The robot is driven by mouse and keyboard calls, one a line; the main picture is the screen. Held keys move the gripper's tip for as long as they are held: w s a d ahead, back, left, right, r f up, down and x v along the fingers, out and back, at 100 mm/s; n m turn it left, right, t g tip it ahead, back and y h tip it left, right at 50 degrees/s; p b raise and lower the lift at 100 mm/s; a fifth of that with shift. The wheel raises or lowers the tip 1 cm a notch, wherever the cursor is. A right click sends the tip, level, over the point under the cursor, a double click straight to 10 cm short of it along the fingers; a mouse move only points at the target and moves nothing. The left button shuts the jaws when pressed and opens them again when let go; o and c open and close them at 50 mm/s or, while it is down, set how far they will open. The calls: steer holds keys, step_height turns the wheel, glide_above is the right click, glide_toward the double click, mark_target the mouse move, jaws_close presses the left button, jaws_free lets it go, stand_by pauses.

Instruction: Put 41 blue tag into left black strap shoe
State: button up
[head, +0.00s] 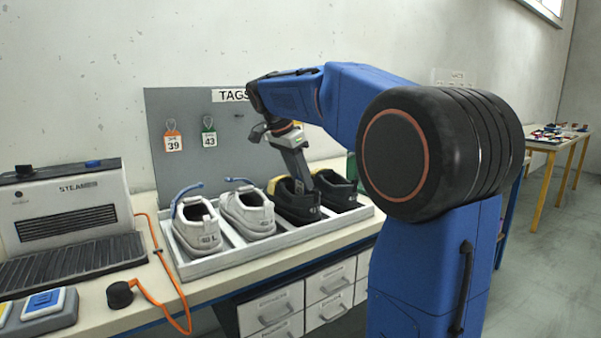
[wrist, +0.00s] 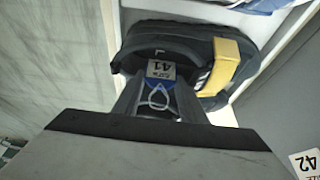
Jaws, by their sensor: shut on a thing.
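The 41 blue tag (wrist: 162,72), white with a blue edge and a string loop, is held between the fingers of my gripper (wrist: 160,92). In the wrist view it lies over the dark opening of a black shoe (wrist: 195,45) with a yellow strap piece (wrist: 223,66). In the head view my gripper (head: 298,181) points down at the left black strap shoe (head: 298,208), its fingertips at the shoe's opening. The tag is hidden there. I cannot tell whether the tag touches the shoe's inside.
The other black shoe (head: 338,193) stands close on the right, and two pale shoes (head: 249,215) (head: 197,232) stand on the left in the same white tray (head: 213,268). Tags 39 (head: 173,142) and 43 (head: 209,138) hang on the grey board (head: 160,110) behind. A steamer (head: 65,205) is far left.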

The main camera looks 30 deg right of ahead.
steer(key=shift+f, duration=0.25)
steer(key=o, duration=1.1)
steer(key=v, duration=1.7)
steer(key=shift+a+r, duration=0.15)
steer(key=s+a+f+n+t+y, duration=0.1)
steer(key=s+a+f+n, duration=0.2)
steer(key=s+f+n, duration=0.3)
steer(key=s+a+f+n+t+y, duration=0.2)
steer(key=s+f+n, duration=0.3)
steer(key=s+f, duration=0.9)
steer(key=s+a+f+n+t+y, duration=0.1)
steer(key=s+a+f+n, duration=0.3)
steer(key=s+f, duration=0.6)
step_height(320, 180, down, 8)
steer(key=n, duration=0.2)
steer(key=shift+n+t, duration=0.3)
